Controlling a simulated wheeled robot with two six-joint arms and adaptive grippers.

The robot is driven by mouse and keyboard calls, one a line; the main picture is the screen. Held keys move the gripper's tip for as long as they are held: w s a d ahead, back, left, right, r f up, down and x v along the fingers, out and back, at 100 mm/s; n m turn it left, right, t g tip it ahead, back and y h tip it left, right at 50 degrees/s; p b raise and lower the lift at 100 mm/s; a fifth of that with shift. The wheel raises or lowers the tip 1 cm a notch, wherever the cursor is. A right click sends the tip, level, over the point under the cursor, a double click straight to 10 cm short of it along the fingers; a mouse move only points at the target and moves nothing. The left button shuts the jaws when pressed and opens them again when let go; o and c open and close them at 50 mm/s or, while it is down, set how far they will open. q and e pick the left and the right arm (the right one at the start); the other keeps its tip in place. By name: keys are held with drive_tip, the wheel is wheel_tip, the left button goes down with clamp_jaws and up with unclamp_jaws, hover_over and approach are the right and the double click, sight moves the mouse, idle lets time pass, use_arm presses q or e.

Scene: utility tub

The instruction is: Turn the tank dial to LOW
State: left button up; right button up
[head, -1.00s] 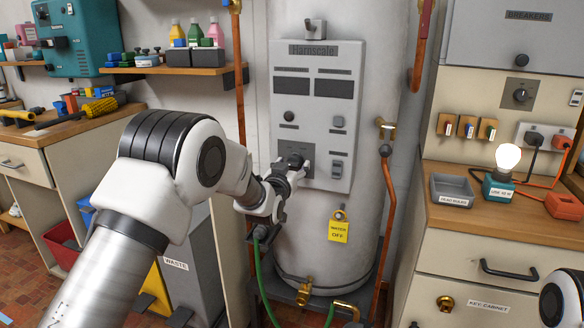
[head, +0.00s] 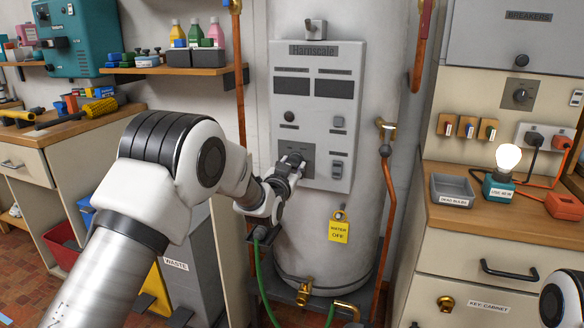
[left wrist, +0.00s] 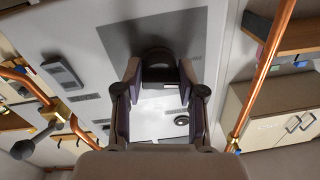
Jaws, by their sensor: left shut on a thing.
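The tank dial is a dark round knob on a dark grey square plate (head: 308,151), low on the light grey panel of the white tank. In the left wrist view the knob (left wrist: 158,58) sits between the fingertips, in front of the dark plate (left wrist: 145,30). My left gripper (head: 291,164) is at the dial, shut on the knob from both sides; its fingertips also show in the left wrist view (left wrist: 159,75). The fingers hide much of the dial in the head view. The dial's marks are too small to read. My right gripper is out of view.
The panel (head: 350,110) also carries a round knob (head: 289,116) and a switch (head: 337,170). Copper pipes (head: 389,215) run up beside the tank. A yellow tag (head: 339,231) hangs below the panel. A lit bulb (head: 508,157) stands on the right counter.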

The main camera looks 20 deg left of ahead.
use_arm(q)
drive_tip(key=m, duration=0.9)
drive_tip(key=shift+a+m+h, duration=0.15)
drive_tip(key=shift+m+h, duration=0.15)
drive_tip(key=shift+h, duration=0.1)
drive_tip(key=o, duration=1.2)
drive_tip(key=shift+c, duration=0.2)
drive_tip(key=s, duration=1.2)
drive_tip(key=shift+f, duration=0.25)
